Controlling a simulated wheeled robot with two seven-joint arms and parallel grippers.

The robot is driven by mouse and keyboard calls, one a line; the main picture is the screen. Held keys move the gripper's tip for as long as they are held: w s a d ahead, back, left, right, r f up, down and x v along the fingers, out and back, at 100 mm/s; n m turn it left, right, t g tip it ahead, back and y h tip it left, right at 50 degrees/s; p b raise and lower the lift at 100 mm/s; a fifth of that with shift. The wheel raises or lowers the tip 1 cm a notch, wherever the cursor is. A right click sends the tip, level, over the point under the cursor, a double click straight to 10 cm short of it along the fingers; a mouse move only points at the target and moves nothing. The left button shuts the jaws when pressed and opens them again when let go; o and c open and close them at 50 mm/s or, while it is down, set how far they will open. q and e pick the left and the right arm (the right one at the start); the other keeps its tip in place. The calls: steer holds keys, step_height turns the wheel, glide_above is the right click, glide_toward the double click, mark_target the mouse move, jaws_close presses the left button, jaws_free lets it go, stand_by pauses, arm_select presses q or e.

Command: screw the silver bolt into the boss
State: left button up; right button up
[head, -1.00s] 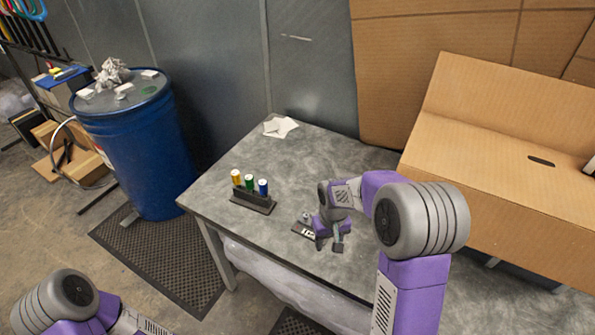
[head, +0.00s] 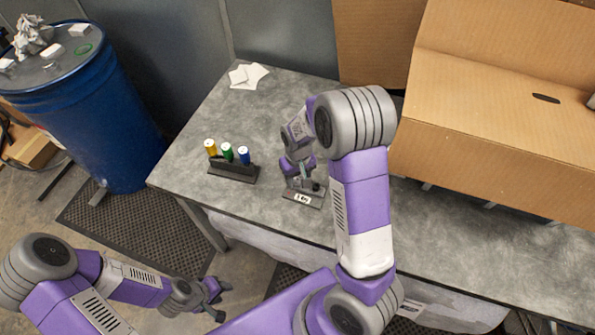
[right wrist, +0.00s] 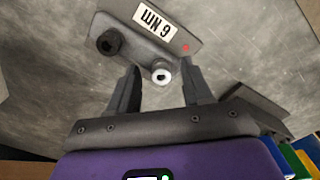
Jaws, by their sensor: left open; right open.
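A dark grey plate (head: 301,198) with a white label reading "6 Nm" lies on the grey table. In the right wrist view the plate (right wrist: 185,22) carries a black round post (right wrist: 109,42) and the silver bolt (right wrist: 161,72), whose round head has a dark centre. The bolt seems to stand on a boss, but its shank and depth are hidden. My right gripper (right wrist: 160,67) is open, its fingertips on either side of the silver bolt with gaps visible. My right gripper also shows over the plate in the head view (head: 304,178). My left gripper (head: 218,299) is open and empty, off the table's front edge.
A dark rack (head: 233,172) with yellow, green and blue cylinders stands left of the plate; it shows near my right gripper in the wrist view (right wrist: 258,100). White papers (head: 248,75) lie at the back. A cardboard box (head: 490,135) bounds the right. A blue drum (head: 85,115) stands left.

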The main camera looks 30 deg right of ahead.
steer(key=shift+f, duration=0.25)
jaws_close()
steer(key=m+p, duration=0.1)
steer(key=m, duration=0.1)
steer(key=shift+a+r+m, duration=0.1)
steer(key=shift+r+m, duration=0.05)
steer(key=shift+m, duration=1.15)
steer(key=m+p, duration=0.2)
steer(key=m, duration=0.1)
steer(key=shift+a, duration=0.1)
steer(key=shift+w+m, duration=0.1)
steer(key=shift+m, duration=0.7)
